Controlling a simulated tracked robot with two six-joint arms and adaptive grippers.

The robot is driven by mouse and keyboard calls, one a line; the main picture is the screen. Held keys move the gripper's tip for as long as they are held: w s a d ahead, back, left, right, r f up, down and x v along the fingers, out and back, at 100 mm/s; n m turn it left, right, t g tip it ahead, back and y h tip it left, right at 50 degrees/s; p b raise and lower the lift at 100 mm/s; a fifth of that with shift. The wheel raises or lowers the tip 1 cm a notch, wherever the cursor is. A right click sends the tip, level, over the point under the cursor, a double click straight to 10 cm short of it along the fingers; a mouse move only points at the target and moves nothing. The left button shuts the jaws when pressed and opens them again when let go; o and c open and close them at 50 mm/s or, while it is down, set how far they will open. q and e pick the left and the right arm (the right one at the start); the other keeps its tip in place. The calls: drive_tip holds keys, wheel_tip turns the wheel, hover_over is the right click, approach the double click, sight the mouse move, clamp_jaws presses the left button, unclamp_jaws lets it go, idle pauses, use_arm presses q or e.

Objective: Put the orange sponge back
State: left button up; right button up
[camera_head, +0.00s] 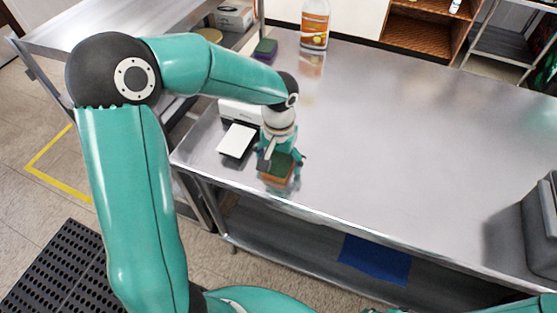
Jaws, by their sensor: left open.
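The orange sponge (275,178), with a dark green top, lies on the steel table (400,140) close to its front edge. My left gripper (282,163) is open and low at the sponge, with fingers to either side of it. The gripper and wrist hide part of the sponge, and I cannot tell whether the fingers touch it. A second sponge (265,49), with a green top and a purple body, sits at the back left of the table. My right gripper is out of view.
A white device with a flat plate (237,141) stands just left of the gripper. A bottle with orange liquid (315,25) stands at the back. A grey bin (541,230) is at the right edge. The table's middle is clear. A blue item (375,259) lies below.

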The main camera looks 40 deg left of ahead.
sight(278, 161)
use_arm(q)
wheel_tip(278, 161, up, 12)
idle(0.6)
drive_tip(key=shift+s, duration=0.1)
idle(0.4)
